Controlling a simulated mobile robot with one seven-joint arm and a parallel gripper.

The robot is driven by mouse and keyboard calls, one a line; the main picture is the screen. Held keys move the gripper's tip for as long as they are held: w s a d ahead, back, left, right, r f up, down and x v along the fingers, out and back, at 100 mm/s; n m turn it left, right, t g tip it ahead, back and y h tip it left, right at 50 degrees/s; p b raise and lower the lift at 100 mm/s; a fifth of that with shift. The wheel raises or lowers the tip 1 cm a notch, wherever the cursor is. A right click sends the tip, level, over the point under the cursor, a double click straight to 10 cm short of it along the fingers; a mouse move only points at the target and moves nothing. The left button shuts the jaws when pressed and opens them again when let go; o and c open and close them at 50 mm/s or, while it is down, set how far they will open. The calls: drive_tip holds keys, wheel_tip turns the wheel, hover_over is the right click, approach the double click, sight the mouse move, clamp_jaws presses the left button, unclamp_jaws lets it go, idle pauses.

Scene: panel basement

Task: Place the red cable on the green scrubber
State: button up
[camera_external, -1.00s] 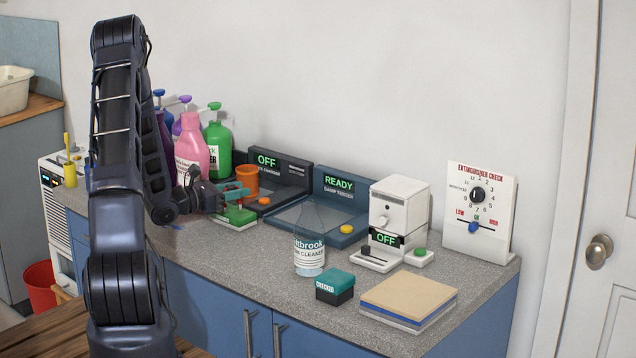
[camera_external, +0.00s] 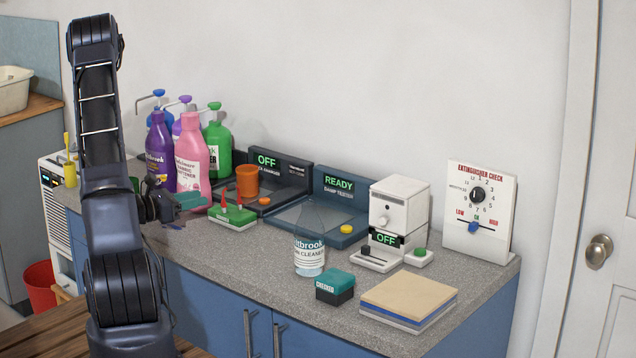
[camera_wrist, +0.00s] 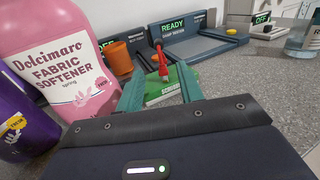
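The green scrubber (camera_external: 233,222) lies on the grey counter in front of the black OFF unit. It also shows ahead of my fingers in the wrist view (camera_wrist: 162,91). The red cable (camera_wrist: 162,60) rests on top of the scrubber; in the external view, two red upright bits of it (camera_external: 239,195) stand above the scrubber. The cable's full shape is too small to tell. My gripper (camera_external: 198,201) is left of the scrubber, apart from it. In the wrist view its two teal fingers (camera_wrist: 158,80) are spread with nothing held between them.
A pink softener bottle (camera_external: 192,160) and a purple bottle (camera_external: 159,155) stand close by my gripper. An orange cup (camera_external: 247,181) stands behind the scrubber.

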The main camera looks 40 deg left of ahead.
drive_tip(key=s+d+r+m+g+h, duration=0.15)
drive_tip(key=d+r+m+g, duration=0.35)
drive_tip(key=d, duration=0.5)
drive_tip(key=s+d+r+m+g+h, duration=0.1)
drive_tip(key=s+d+r+m+g, duration=0.25)
drive_tip(key=d+r+m, duration=0.5)
drive_tip(key=s+d+r+m+g+h, duration=0.1)
drive_tip(key=d+r+m+g, duration=0.3)
drive_tip(key=d, duration=0.8)
drive_tip(key=s+d+r+m+y, duration=0.2)
drive_tip(key=s+r+m+y, duration=0.1)
drive_tip(key=s, duration=0.4)
drive_tip(key=s+d+r+m+y, duration=0.3)
drive_tip(key=s+r+m+y, duration=0.1)
drive_tip(key=s+m, duration=0.2)
drive_tip(key=s+d+r+m+y, duration=0.2)
drive_tip(key=s+m, duration=0.3)
drive_tip(key=s, duration=0.4)
drive_tip(key=shift+d+r+y, duration=0.25)
drive_tip(key=shift+r+y, duration=0.4)
drive_tip(key=shift+t, duration=0.25)
